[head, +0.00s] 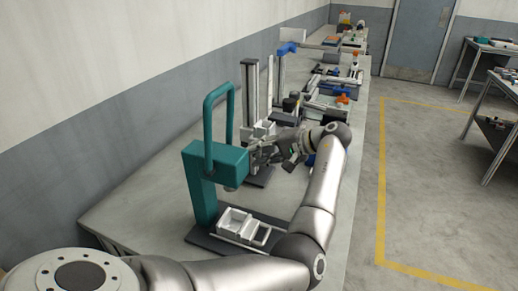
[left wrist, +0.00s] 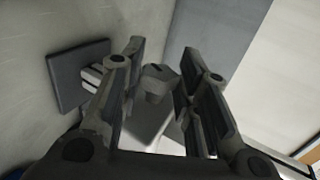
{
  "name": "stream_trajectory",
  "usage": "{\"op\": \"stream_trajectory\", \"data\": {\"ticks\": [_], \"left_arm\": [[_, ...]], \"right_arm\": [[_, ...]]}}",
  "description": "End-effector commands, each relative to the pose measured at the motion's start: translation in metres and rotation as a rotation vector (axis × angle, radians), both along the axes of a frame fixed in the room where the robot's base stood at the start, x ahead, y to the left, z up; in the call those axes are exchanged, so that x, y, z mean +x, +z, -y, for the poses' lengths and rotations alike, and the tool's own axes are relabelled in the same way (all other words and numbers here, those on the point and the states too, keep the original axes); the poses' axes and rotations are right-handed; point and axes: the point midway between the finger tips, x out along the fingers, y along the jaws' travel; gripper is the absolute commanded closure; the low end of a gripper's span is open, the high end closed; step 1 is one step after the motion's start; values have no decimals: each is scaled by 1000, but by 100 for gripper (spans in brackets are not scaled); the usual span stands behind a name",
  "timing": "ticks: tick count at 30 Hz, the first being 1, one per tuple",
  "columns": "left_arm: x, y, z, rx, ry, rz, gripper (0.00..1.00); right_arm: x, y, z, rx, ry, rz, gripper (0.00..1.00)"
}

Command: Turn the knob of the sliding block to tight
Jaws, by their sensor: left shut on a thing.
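The sliding block (head: 259,128) is a light grey piece on an upright grey column (head: 250,92) behind the teal stand. My left gripper (head: 262,150) reaches it from the right in the head view. In the left wrist view a dark grey, faceted knob (left wrist: 158,80) sits between the two fingers of my left gripper (left wrist: 160,92). The gripper is shut on the knob. A pale surface of the block (left wrist: 148,130) shows below the knob. The knob is hidden in the head view, and its tight mark cannot be made out. My right gripper is not in view.
A teal stand with a tall handle (head: 205,160) stands close in front of my left gripper. Several other devices (head: 335,85) crowd the bench further back. The bench (head: 135,205) is clear at front left.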

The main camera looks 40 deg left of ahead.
Motion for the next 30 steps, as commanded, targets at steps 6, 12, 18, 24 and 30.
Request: {"op": "stream_trajectory", "data": {"ticks": [6,12,18,24,30], "left_arm": [[1,-4,0,129,-1,-41,94],[1,-4,1,194,-2,-61,94],[1,-4,1,220,-1,-68,94],[1,-4,1,222,-1,-69,94],[1,-4,1,220,-1,-69,63]], "right_arm": [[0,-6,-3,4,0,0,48],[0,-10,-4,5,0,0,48],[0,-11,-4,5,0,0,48],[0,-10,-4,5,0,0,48],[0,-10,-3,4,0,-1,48]]}}
